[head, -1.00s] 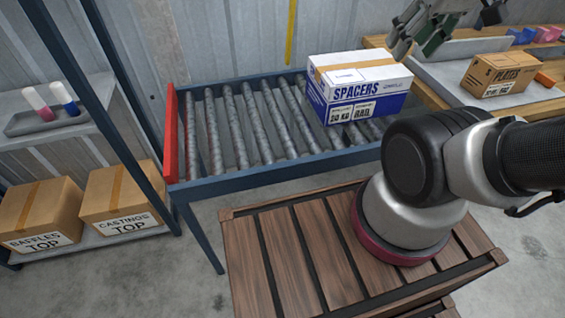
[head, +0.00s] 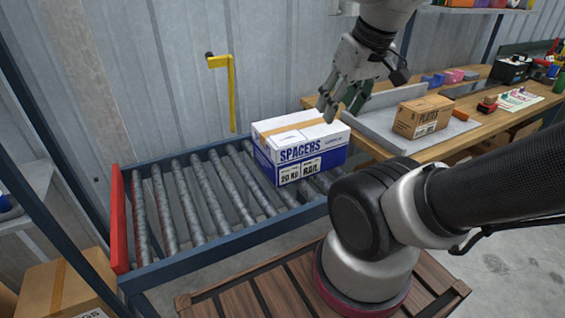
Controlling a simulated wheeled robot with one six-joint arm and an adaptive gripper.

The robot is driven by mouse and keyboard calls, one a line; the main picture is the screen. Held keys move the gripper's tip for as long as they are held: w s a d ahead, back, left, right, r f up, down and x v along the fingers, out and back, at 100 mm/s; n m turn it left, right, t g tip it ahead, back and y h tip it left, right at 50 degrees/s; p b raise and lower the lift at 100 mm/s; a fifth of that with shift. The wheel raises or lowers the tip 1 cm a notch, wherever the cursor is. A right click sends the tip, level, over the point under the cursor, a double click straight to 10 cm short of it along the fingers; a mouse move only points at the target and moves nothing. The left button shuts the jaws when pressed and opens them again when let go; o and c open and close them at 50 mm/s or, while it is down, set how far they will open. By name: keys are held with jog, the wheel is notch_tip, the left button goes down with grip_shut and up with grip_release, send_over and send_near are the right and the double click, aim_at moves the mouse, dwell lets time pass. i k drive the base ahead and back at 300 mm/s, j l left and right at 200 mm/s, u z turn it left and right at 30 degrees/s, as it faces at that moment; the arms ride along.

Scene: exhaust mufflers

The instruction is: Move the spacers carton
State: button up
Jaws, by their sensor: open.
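The spacers carton (head: 301,152) is a white and blue box with brown tape along its top. It sits upright on the right part of the roller conveyor (head: 160,268). My gripper (head: 340,108) is open and empty, pointing down at the carton's back right top edge. In this view its fingertips overlap the carton's top edge; I cannot tell whether they touch it. The carton's underside and far sides are hidden.
A red end stop (head: 119,222) closes the conveyor's left end; the rollers left of the carton are bare. A workbench (head: 468,136) at right holds a brown plates carton (head: 422,117). A yellow bracket (head: 231,92) hangs on the wall.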

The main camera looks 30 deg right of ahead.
aim_at(294, 147)
jog(key=i+l+z, duration=0.1)
jog(key=l, duration=0.3)
jog(key=i+l+z, duration=0.1)
jog(key=l, duration=0.25)
jog(key=i+l, duration=0.15)
jog(key=l, duration=0.2)
jog(key=i+l+z, duration=0.15)
jog(key=l, duration=0.25)
